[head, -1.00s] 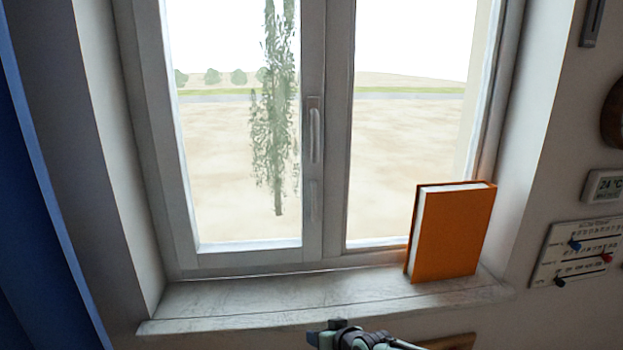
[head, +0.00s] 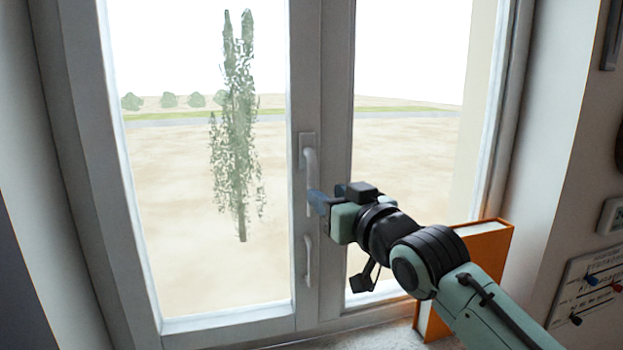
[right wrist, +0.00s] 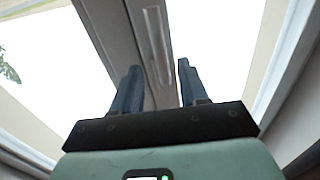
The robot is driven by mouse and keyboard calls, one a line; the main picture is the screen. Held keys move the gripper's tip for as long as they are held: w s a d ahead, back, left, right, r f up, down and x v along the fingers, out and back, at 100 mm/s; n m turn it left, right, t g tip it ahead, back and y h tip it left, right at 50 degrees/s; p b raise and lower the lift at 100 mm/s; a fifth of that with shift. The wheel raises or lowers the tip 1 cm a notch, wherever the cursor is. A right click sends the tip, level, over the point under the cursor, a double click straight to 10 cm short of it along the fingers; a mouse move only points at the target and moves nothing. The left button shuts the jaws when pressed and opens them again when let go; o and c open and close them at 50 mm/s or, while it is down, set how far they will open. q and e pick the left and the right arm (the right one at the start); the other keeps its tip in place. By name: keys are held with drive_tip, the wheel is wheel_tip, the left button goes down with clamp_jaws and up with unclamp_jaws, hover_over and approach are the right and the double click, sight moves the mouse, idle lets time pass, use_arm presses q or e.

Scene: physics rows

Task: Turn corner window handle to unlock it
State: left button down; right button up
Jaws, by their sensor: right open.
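The white window handle (head: 311,175) is on the central window frame (head: 336,110), its grip hanging straight down. My right gripper (head: 316,200) is open at the lower end of this grip. In the right wrist view the handle (right wrist: 156,40) runs upright ahead, in line with the gap between the two spread fingers (right wrist: 159,70). I cannot tell if the fingertips reach around it. A second, lower handle (head: 308,262) sits below on the same frame. My left gripper is not in view.
An orange book (head: 488,248) stands on the sill at the right, partly behind my right arm. A calendar board with pegs (head: 592,285) is on the right wall. The glass left of the handle is clear of obstacles.

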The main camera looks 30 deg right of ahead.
sight(312, 219)
drive_tip(key=w+p, duration=0.1)
drive_tip(key=w, duration=0.6)
drive_tip(key=shift+w+d+p, duration=0.15)
drive_tip(key=shift+w+p, duration=0.05)
drive_tip(key=shift+p, duration=0.2)
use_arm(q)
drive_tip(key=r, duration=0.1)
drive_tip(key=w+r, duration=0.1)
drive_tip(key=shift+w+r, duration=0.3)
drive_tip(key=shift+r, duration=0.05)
use_arm(e)
clamp_jaws()
